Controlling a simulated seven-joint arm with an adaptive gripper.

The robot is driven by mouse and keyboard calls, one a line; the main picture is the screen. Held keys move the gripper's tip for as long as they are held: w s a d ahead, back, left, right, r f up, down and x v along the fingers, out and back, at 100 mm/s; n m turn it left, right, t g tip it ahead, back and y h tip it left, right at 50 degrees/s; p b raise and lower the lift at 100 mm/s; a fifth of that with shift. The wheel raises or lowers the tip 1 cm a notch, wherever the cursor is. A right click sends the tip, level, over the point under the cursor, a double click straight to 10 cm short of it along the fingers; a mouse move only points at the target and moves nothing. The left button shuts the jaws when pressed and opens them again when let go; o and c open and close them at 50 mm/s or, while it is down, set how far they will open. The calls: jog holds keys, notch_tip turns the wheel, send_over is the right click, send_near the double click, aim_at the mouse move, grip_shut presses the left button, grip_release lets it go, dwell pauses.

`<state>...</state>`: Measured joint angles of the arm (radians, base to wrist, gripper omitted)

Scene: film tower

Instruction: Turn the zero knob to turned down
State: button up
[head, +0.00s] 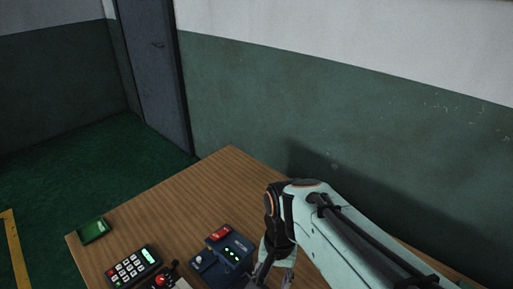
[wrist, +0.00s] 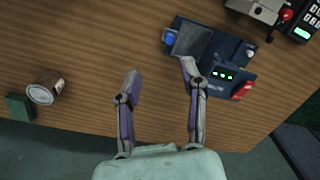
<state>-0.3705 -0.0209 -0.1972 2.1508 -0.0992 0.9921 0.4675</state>
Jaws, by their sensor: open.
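A dark blue device (head: 231,252) with green lights sits on the wooden table. It also shows in the wrist view (wrist: 223,52), with a grey plate on it. A small pale knob (head: 197,258) stands on its side towards the keypad. It is small in the wrist view (wrist: 250,51); no zero label or pointer is readable. My gripper (wrist: 159,69) is open with nothing between its fingers. One fingertip appears over the device's edge, away from the knob; contact cannot be told. In the head view my gripper (head: 275,275) is partly cut off.
A black keypad (head: 132,266) and a red-knobbed device (head: 163,281) stand beside the blue device. A green box (head: 93,230) lies near the table corner. A can (wrist: 45,87) and a small green block (wrist: 19,107) are at left in the wrist view. The table's back is clear.

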jog(key=w+r+m+t, duration=0.3)
jog(key=w+m, duration=0.3)
jog(key=w, duration=0.3)
jog(key=w+a+f, duration=0.2)
jog(key=w+a, duration=0.1)
jog(key=a, duration=0.1)
jog(key=w+a+f+m+h, duration=0.1)
jog(key=w+a+f, duration=0.2)
jog(key=w+a+f+m+t+h, duration=0.1)
jog(key=w+a+f, duration=0.2)
jog(key=w+a, duration=0.1)
jog(key=shift+a, duration=0.35)
jog(key=shift+n, duration=0.4)
jog(key=a+f, duration=0.3)
jog(key=shift+a+f, duration=0.35)
jog(key=n+h, duration=0.1)
jog(key=n, duration=0.1)
send_near(199, 258)
notch_tip(199, 258, down, 2)
jog(key=x, duration=0.6)
jog(key=shift+w+d+f, duration=0.2)
jog(key=shift+w+f, duration=0.05)
jog(key=shift+w, duration=0.2)
